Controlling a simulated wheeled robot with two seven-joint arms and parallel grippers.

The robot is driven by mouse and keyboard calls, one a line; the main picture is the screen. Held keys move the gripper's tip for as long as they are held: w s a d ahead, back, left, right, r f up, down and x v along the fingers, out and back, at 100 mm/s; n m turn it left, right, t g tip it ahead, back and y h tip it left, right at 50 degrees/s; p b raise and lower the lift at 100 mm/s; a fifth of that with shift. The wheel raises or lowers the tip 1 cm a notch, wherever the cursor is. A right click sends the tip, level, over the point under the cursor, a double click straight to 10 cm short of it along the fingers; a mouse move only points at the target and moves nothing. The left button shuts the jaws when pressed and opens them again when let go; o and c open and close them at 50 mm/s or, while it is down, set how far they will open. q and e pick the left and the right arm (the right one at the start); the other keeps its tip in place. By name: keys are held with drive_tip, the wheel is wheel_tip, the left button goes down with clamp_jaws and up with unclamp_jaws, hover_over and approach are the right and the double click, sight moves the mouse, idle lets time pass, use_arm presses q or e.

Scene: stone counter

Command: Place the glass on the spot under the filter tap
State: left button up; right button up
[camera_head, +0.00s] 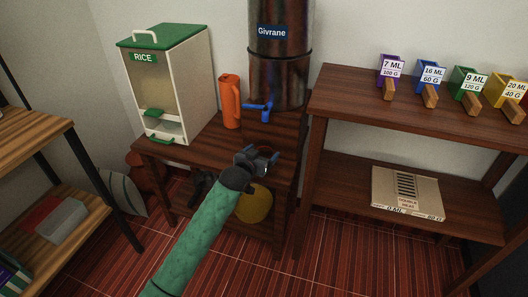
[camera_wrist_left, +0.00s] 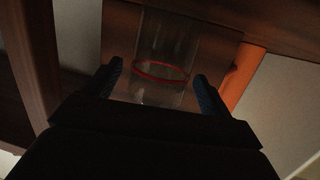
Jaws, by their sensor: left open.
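The glass (camera_wrist_left: 163,52) is clear with a red ring and shows in the left wrist view between the two fingers of my left gripper (camera_wrist_left: 158,84). The fingers are apart, with a gap to the glass on each side. In the head view my left gripper (camera_head: 266,158) is at the front of the dark wooden stand, and only a faint red curve of the glass shows there. The metal filter (camera_head: 281,75), labelled Givrane, stands behind, with a blue tap (camera_head: 260,108). The spot under the tap is hard to make out. My right gripper is out of view.
An orange bottle (camera_head: 230,102) stands left of the tap; it also shows in the left wrist view (camera_wrist_left: 243,76). A rice dispenser (camera_head: 172,85) is at the stand's left. A shelf (camera_head: 400,120) with several coloured scoop boxes is at right.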

use_arm(q)
drive_tip(key=v, duration=1)
drive_tip(key=shift+s, duration=0.1)
